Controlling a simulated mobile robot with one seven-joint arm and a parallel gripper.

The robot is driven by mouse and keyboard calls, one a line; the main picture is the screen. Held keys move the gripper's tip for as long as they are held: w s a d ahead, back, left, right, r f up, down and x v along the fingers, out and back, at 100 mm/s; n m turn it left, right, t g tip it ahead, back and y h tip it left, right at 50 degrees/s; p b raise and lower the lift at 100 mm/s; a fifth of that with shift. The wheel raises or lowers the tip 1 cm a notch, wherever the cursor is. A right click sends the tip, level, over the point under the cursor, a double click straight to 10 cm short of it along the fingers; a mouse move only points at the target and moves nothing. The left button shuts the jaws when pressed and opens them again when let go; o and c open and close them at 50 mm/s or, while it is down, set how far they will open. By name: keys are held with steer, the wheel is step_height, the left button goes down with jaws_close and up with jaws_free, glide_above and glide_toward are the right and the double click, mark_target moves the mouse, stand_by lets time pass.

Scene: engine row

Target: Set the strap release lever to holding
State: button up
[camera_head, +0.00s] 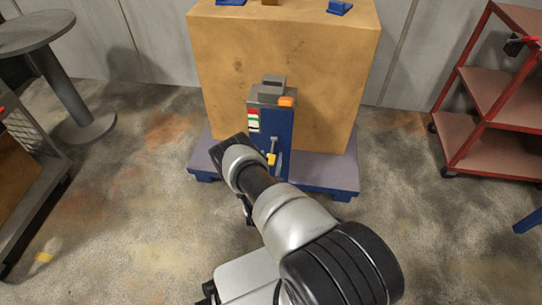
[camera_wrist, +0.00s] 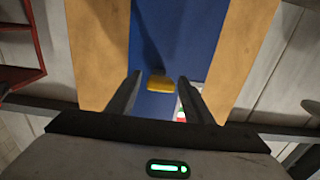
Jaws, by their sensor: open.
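The strap release lever (camera_head: 271,158) has a yellow grip and a thin grey stem, low on the front of a blue housing (camera_head: 277,130). In the wrist view the yellow grip (camera_wrist: 160,84) shows in front of the blue face, between my fingers in the picture. My gripper (camera_wrist: 160,76) is open, with one finger on each side of the grip; I see no contact, and the depth gap is unclear. In the head view my wrist hides the fingers and part of the housing's lower left. A red, white and green label (camera_head: 253,119) is left of the lever.
A large tan crate (camera_head: 325,75) stands behind the housing on a blue-grey pallet (camera_head: 335,178). An orange part (camera_head: 287,101) sits on the housing's grey top. A red shelf cart (camera_head: 490,137) is at right, a round table (camera_head: 35,35) at left. The floor between is clear.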

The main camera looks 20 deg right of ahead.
mark_target(270, 158)
jaws_close()
steer(key=shift+r, duration=0.1)
step_height(270, 158, up, 2)
steer(key=g+p, duration=0.1)
steer(key=p, duration=0.2)
steer(key=shift+y, duration=0.4)
step_height(270, 158, up, 2)
steer(key=g+y+p, duration=0.1)
steer(key=g+p, duration=0.1)
steer(key=p, duration=0.2)
steer(key=shift+w+d+r+g+y+p, duration=0.1)
steer(key=shift+w+r+g+y+p, duration=0.05)
steer(key=shift+r+g+y+p, duration=0.35)
steer(key=shift+w+d+r+g+y+p, duration=0.15)
steer(key=shift+r+g+y+p, duration=0.2)
steer(key=shift+g, duration=0.25)
steer(key=shift+w+d+r+g+y+p, duration=0.2)
steer(key=shift+r+g+y, duration=0.15)
steer(key=shift+g, duration=0.25)
steer(key=shift+w+d+r+g+y+p, duration=0.15)
steer(key=shift+r+g+y+p, duration=0.1)
steer(key=shift+g+y, duration=0.25)
steer(key=shift+a, duration=0.1)
